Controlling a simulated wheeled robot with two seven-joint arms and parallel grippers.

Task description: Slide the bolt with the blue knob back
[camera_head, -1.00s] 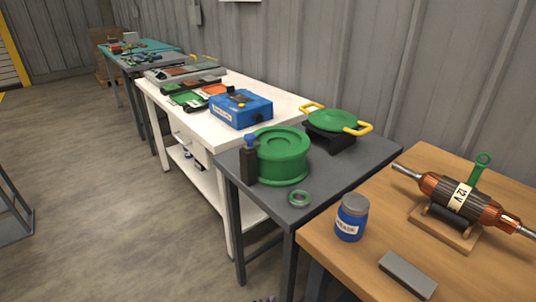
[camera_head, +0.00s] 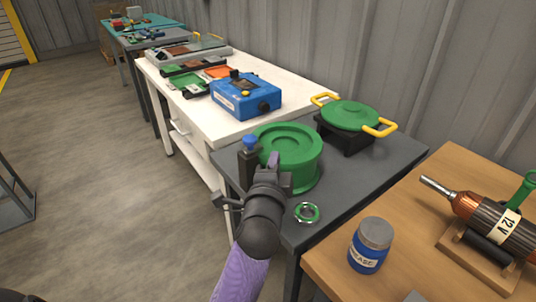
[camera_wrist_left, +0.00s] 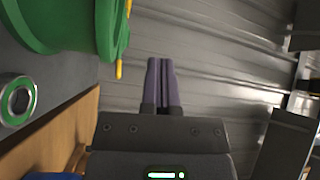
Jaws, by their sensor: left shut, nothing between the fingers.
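The blue knob (camera_head: 250,141) stands on top of a dark upright block (camera_head: 245,162) beside the green round housing (camera_head: 302,160) on the grey table. My left gripper (camera_head: 273,160) is shut and empty, its purple fingers just right of the knob in the head view and in front of the green housing. My forearm and wrist hide the lower part of the dark block. In the left wrist view the shut fingers (camera_wrist_left: 161,80) point at the grey wall, with the green housing (camera_wrist_left: 70,28) at upper left; the knob is not visible there. My right gripper is not in view.
A green-rimmed ring (camera_head: 307,212) lies near the grey table's front edge. A green lid with yellow handles (camera_head: 350,115) is at the back. A blue box (camera_head: 246,97) sits on the white table. A blue jar (camera_head: 370,247) and a rotor (camera_head: 490,220) are on the wooden table.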

